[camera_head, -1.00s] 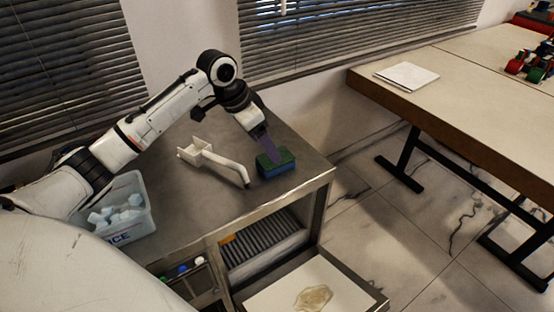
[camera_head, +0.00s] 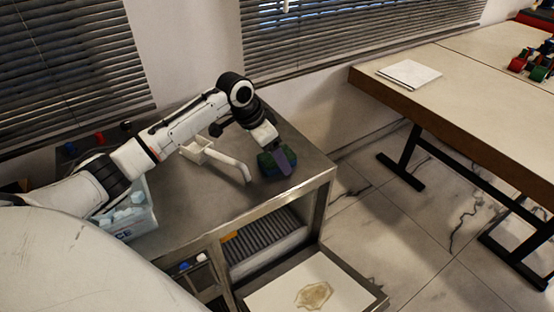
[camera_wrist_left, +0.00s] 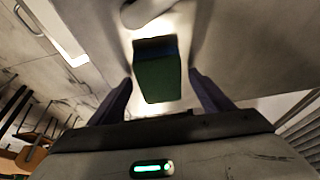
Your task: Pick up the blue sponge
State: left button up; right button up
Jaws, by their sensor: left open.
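The blue sponge (camera_head: 268,165) has a green top face and lies on the metal counter near its right end. My left gripper (camera_head: 284,160) is over the sponge, with its purple fingers pointing down and partly covering it. In the left wrist view the sponge (camera_wrist_left: 157,75) shows green with a blue edge, ahead of and between the two spread fingers (camera_wrist_left: 163,95). The fingers are open, and no contact with the sponge can be seen. My right gripper is in neither view.
A white scoop-like tool (camera_head: 225,159) lies just left of the sponge. A plastic tub of white cubes (camera_head: 142,222) stands at the counter's left, partly behind my arm. A wooden table (camera_head: 470,100) with a white paper stack (camera_head: 409,74) stands to the right, across a floor gap.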

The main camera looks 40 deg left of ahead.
pick_arm(q)
jog(key=shift+f, duration=0.2)
jog(key=shift+c, duration=0.2)
jog(key=c, duration=1.1)
jog(key=shift+r, duration=0.1)
notch_tip(320, 180, up, 10)
jog(key=shift+r, duration=0.2)
